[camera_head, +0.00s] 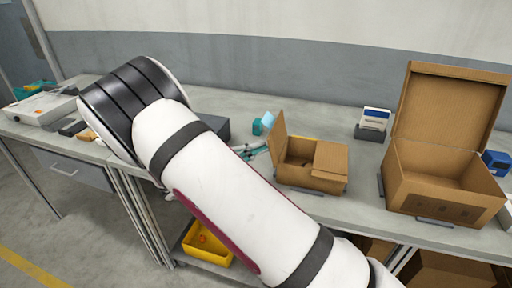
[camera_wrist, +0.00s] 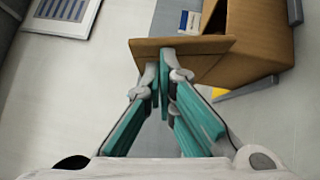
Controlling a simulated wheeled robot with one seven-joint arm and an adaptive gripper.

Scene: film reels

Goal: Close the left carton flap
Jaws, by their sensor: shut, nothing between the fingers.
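The small brown carton (camera_head: 312,180) stands on the bench right of my arm. Its left flap (camera_head: 278,137) stands up, leaning slightly outward, and its right flap (camera_head: 331,158) lies folded over the right part of the opening. My gripper (camera_head: 258,149), partly hidden behind my arm, is at the outer left side of the left flap. In the wrist view my gripper (camera_wrist: 163,70) is shut and empty, its fingertips overlapping the flap (camera_wrist: 205,47). I cannot tell if they touch it. The carton body (camera_wrist: 262,40) shows behind.
A larger open carton (camera_head: 440,180) with a raised lid stands at the right. Between the cartons, a small white and blue box (camera_head: 374,118) sits at the back. A yellow bin (camera_head: 207,243) is below the bench.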

